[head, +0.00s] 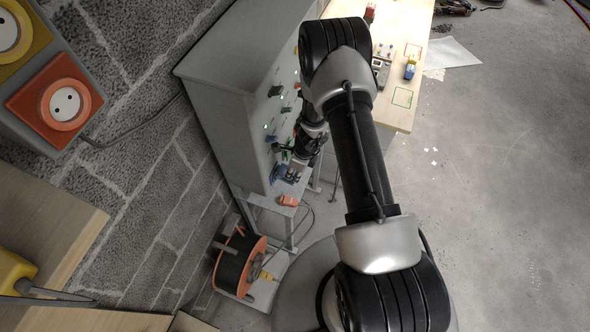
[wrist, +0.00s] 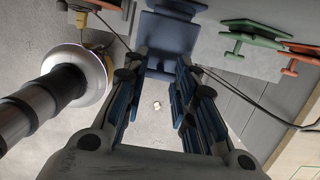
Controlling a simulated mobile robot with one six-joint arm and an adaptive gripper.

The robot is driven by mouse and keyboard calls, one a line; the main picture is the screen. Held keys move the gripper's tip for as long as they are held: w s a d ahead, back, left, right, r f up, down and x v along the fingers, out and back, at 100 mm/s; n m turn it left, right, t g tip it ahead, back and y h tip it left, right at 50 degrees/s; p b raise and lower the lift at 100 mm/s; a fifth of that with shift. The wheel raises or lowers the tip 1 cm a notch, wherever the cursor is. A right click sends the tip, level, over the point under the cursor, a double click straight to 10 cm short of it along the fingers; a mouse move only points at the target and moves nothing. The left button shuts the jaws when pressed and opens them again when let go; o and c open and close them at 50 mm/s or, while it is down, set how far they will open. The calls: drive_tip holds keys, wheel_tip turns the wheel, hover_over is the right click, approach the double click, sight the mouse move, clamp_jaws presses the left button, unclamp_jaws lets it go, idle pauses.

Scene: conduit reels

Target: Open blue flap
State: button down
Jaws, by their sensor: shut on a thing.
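The blue flap (wrist: 168,38) shows in the wrist view at the top middle, just beyond my fingertips. In the head view it is a small blue piece (head: 281,174) low on the face of the grey cabinet (head: 232,112). My gripper (wrist: 163,72) has a finger at each side of the flap's near part and is shut on it. In the head view my gripper (head: 297,170) is at the cabinet's lower front, partly hidden by my wrist. The exact contact of the fingertips is hard to see.
Green (wrist: 252,36) and orange (wrist: 298,58) flaps sit right of the blue one in the wrist view. An orange cable reel (head: 239,262) stands below the cabinet. A wooden table (head: 408,22) with small items is beyond my arm. Open floor (head: 500,180) lies right.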

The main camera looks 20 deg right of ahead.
drive_tip(key=c, duration=1.3)
unclamp_jaws()
